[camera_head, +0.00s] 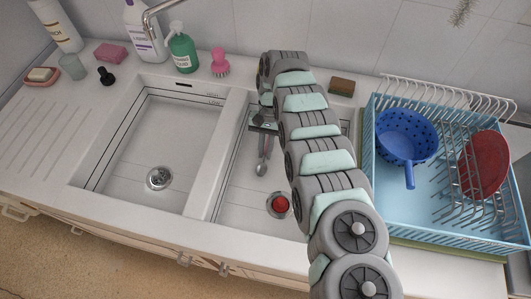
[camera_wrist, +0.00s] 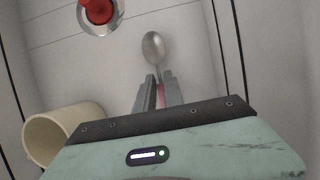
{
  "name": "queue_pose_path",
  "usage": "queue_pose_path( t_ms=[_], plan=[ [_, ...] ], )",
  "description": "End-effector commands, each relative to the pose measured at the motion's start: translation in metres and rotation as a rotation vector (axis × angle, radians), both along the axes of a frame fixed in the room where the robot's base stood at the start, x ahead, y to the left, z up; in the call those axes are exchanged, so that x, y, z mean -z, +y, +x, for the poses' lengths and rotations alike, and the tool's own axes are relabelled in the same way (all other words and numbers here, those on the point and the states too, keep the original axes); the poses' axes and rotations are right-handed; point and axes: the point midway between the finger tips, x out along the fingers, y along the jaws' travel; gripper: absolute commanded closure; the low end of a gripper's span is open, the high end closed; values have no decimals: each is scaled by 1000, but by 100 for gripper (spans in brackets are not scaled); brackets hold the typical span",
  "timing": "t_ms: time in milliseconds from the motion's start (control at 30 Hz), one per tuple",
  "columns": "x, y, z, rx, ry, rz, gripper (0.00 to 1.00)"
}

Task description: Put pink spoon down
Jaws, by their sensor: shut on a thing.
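The pink spoon (camera_wrist: 153,47) has a grey metal bowl and a pink handle. In the wrist view, my gripper (camera_wrist: 159,80) is shut on its handle, and the bowl sticks out beyond the fingertips. In the head view, my gripper (camera_head: 264,130) is over the right sink basin (camera_head: 233,185), with the spoon (camera_head: 262,167) pointing toward the front of the basin. I cannot tell whether the spoon touches the basin floor. The end of the handle is hidden by my gripper.
A red plug (camera_head: 279,204) sits at the right basin's drain. A cream cup (camera_wrist: 62,134) lies on its side in the wrist view. A blue dish rack (camera_head: 440,218) holding a blue colander (camera_head: 405,135) and red plate (camera_head: 484,164) stands right. The left basin (camera_head: 140,145) is empty.

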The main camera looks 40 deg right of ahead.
Motion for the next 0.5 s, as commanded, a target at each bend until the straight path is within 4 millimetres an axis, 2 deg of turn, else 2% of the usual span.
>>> queue_pose_path(
  t_ms=[33,67,400,433,500],
  plan=[
    [11,2,0,0,1,3,100],
    [13,1,-1,1,2,3,100],
    [14,1,-1,0,2,1,100],
    [14,1,-1,0,2,1,86],
    [14,1,-1,0,1,2,81]
  ],
)
